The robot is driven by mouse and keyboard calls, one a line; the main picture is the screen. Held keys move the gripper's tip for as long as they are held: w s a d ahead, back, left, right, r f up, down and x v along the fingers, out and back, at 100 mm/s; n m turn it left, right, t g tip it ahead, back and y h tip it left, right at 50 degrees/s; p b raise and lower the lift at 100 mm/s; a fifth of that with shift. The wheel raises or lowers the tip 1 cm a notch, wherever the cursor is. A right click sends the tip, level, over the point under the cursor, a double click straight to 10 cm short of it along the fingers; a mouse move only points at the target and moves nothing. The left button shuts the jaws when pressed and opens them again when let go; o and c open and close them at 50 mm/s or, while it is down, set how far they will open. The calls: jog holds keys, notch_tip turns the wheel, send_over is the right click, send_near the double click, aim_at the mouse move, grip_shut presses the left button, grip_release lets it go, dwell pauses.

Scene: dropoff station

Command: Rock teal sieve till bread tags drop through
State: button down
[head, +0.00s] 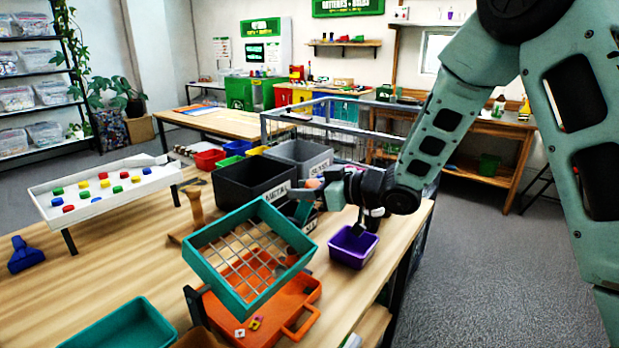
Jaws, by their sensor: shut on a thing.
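The teal sieve (222,284) is a rectangular frame with a wire grid. It hangs tilted above an orange tray (310,294) with a handle loop. My gripper (306,204) is at the sieve's far right corner, shut on its rim; the fingertips are partly hidden. A few small pieces, probably bread tags (255,323), in yellow, white and red, lie in the orange tray near its front. Small, unclear items show in the sieve's right corner. The sieve hides much of the tray.
A purple bin (353,247) stands right of the sieve, near the table's right edge. Black (240,187) and grey (312,155) bins stand behind. A teal tray (122,328) is at front left, a white tray (100,205) of coloured caps at far left. Bare wood (110,262) lies between.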

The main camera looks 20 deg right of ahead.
jog(key=shift+w+a+r+g+h+p, duration=0.25)
jog(key=shift+w+g+h+p, duration=0.2)
jog(key=shift+p, duration=0.9)
jog(key=shift+w+a+r+g+h+p, duration=0.1)
jog(key=shift+w+a+g+h+p, duration=0.4)
jog(key=shift+p, duration=0.8)
jog(key=shift+w+f+g+p, duration=0.15)
jog(key=shift+g+p, duration=0.1)
jog(key=shift+p, duration=0.3)
jog(key=shift+w+a+f+p, duration=0.1)
jog(key=shift+w+a+p, duration=0.15)
jog(key=shift+w+p, duration=0.05)
jog(key=shift+w+a, duration=0.1)
jog(key=c, duration=1)
grip_release()
jog(key=shift+f, duration=0.1)
jog(key=shift+o, duration=0.2)
jog(key=v, duration=1.7)
jog(key=shift+b, duration=0.35)
